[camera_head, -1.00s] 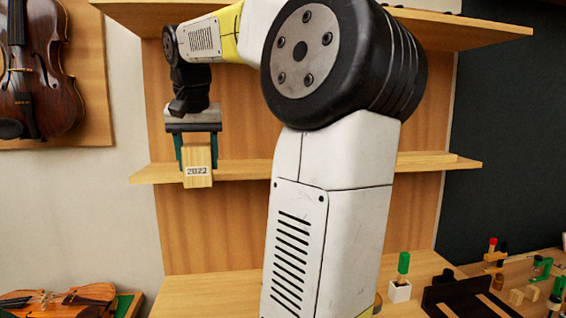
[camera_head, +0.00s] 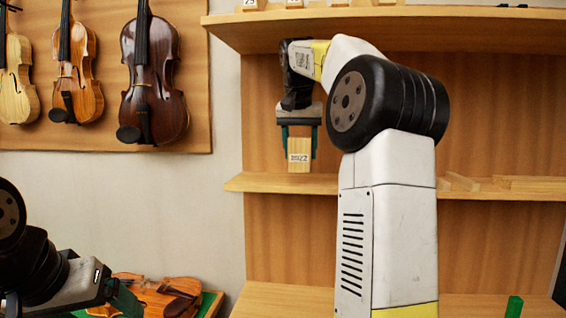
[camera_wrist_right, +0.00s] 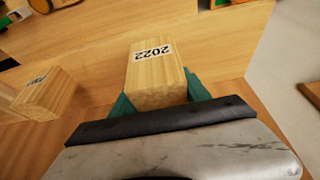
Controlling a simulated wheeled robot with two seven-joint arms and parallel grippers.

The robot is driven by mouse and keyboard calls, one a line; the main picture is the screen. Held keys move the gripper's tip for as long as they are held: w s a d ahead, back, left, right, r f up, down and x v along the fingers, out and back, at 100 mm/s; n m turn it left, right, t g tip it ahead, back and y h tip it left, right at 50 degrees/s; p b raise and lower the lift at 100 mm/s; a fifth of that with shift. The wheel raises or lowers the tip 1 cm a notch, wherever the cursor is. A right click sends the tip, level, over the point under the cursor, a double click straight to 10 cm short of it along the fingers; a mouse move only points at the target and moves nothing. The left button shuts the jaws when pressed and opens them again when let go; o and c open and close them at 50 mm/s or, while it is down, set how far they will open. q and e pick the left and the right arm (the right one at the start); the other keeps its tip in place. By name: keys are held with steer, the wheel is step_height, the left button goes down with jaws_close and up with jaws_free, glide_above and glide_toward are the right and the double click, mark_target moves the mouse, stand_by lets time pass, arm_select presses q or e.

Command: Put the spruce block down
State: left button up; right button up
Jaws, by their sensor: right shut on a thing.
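The spruce block (camera_head: 299,162) is pale wood with a white label reading 2022. My right gripper (camera_head: 299,147) points down and is shut on it, with a green finger on each side. In the head view the block's lower end shows just above the front edge of the middle shelf (camera_head: 282,184); I cannot tell if it touches the shelf. The right wrist view also shows the block (camera_wrist_right: 152,70) between the fingers, label facing up in the picture. My left gripper (camera_head: 124,300) is at the lower left, only partly seen, its jaw opening unclear.
Another labelled block (camera_wrist_right: 48,95) shows left of the held one in the right wrist view. Wood strips (camera_head: 525,184) lie on the middle shelf's right. The upper shelf (camera_head: 400,22) overhangs my right arm. Violins (camera_head: 152,75) hang at left; another violin (camera_head: 160,293) lies below.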

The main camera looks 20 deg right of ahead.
steer(key=shift+w+d+f, duration=0.1)
steer(key=shift+w+d, duration=0.1)
steer(key=shift+w, duration=0.3)
steer(key=shift+w+d, duration=0.15)
steer(key=shift+w, duration=0.35)
steer(key=shift+f, duration=1.7)
steer(key=o, duration=1.5)
steer(key=shift+f, duration=0.15)
